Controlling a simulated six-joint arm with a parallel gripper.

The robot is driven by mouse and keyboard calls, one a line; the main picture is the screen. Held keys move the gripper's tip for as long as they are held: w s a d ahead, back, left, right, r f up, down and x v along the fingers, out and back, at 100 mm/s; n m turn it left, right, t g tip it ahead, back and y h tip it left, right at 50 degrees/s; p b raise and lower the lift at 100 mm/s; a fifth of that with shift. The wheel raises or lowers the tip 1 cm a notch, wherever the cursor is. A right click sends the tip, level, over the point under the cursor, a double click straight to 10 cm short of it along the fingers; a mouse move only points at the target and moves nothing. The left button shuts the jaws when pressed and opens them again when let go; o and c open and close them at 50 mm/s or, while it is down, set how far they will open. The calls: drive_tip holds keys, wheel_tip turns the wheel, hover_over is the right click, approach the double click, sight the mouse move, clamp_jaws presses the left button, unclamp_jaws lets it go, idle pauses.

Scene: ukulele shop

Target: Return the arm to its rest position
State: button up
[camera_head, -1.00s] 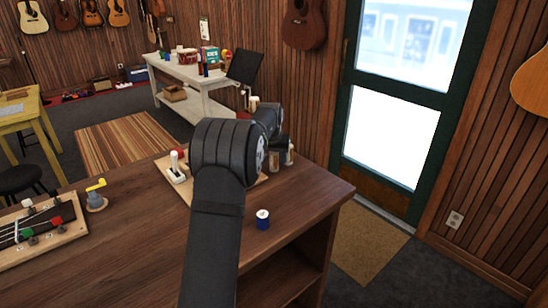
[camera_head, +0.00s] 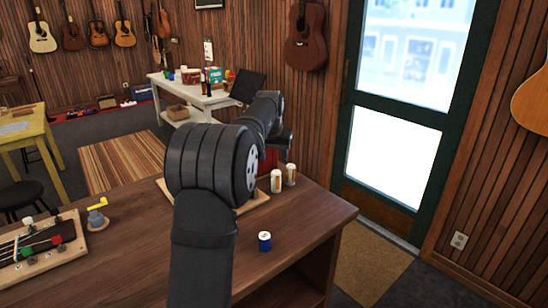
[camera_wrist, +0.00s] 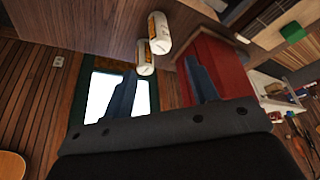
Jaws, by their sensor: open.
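My gripper (camera_wrist: 160,69) is open, with its two dark fingers apart and nothing visible between them in the wrist view. My black arm rises over the wooden workbench (camera_head: 130,256) in the head view and folds away from the camera. Its fingers are hidden there behind my own links. Two small white bottles with orange labels (camera_head: 276,181) (camera_head: 291,174) stand on the bench just right of my wrist. They also show beyond the fingers in the wrist view (camera_wrist: 159,33) (camera_wrist: 145,58). A red object (camera_wrist: 215,62) lies beyond the right finger.
A blue can with a white top (camera_head: 264,241) stands near the bench's right side. A ukulele neck in a wooden jig (camera_head: 40,243) and a yellow-handled crank (camera_head: 97,214) are at the left.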

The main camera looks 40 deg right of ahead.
sight(277, 171)
drive_tip(key=x, duration=1.2)
drive_tip(key=shift+s+a+f, duration=0.1)
drive_tip(key=shift+f, duration=0.05)
drive_tip(key=shift+r, duration=1.85)
